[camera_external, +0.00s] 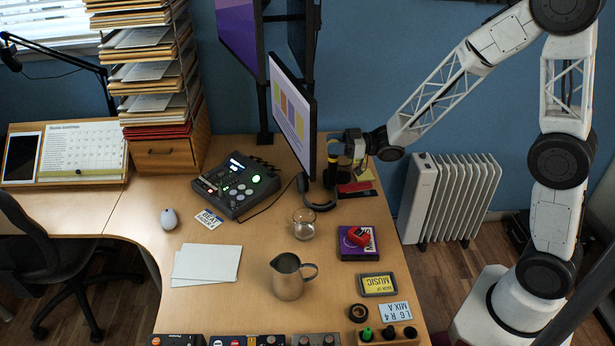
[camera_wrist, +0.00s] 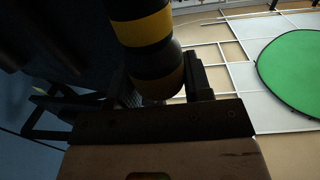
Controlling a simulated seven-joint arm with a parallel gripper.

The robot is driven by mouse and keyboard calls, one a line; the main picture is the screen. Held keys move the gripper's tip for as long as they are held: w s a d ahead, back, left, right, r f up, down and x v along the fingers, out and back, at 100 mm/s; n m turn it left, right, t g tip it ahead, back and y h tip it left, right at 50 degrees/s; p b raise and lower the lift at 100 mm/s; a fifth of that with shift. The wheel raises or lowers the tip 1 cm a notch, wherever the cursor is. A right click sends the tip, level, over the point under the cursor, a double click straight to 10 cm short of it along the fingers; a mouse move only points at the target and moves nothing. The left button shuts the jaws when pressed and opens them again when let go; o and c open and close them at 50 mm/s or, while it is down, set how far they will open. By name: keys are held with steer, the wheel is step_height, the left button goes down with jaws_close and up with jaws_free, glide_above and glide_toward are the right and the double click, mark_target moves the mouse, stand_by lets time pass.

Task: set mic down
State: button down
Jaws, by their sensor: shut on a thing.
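The mic (camera_external: 333,160) is dark with a yellow band and is upright or nearly so, beside the right edge of the lit monitor. My gripper (camera_external: 347,147) is shut on it at the back right of the desk. In the wrist view the mic (camera_wrist: 145,30) shows large, with yellow and black bands and a rounded brownish end. A dark jaw (camera_wrist: 200,80) is close against its right side. I cannot tell whether the mic's lower end touches the desk.
Black headphones (camera_external: 319,204) lie just below the mic, and red and dark items (camera_external: 355,188) lie to its right. The monitor (camera_external: 290,108) stands close on the left. A glass jug (camera_external: 303,224) and a metal pitcher (camera_external: 288,280) stand nearer. Bare desk (camera_external: 260,225) shows left of the glass jug.

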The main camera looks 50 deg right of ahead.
steer(key=shift+s+a+n+g+y, duration=0.5)
steer(key=shift+s+g+y, duration=0.1)
steer(key=shift+s, duration=0.05)
stand_by(0.6)
steer(key=shift+w+a+f, duration=0.15)
steer(key=shift+a, duration=0.95)
steer(key=s+a, duration=0.3)
steer(key=a, duration=0.9)
steer(key=s+a+f, duration=0.1)
steer(key=s+a, duration=0.3)
steer(key=a, duration=0.8)
steer(key=s+a, duration=0.3)
steer(key=a, duration=0.8)
steer(key=s+a+f+n+g+y, duration=0.1)
steer(key=s+a+f+g, duration=0.1)
steer(key=s+f, duration=0.4)
step_height(320, 180, down, 3)
steer(key=shift+s+r+n+y, duration=0.1)
steer(key=shift+s+n+y, duration=0.2)
steer(key=shift+s, duration=0.05)
stand_by(0.5)
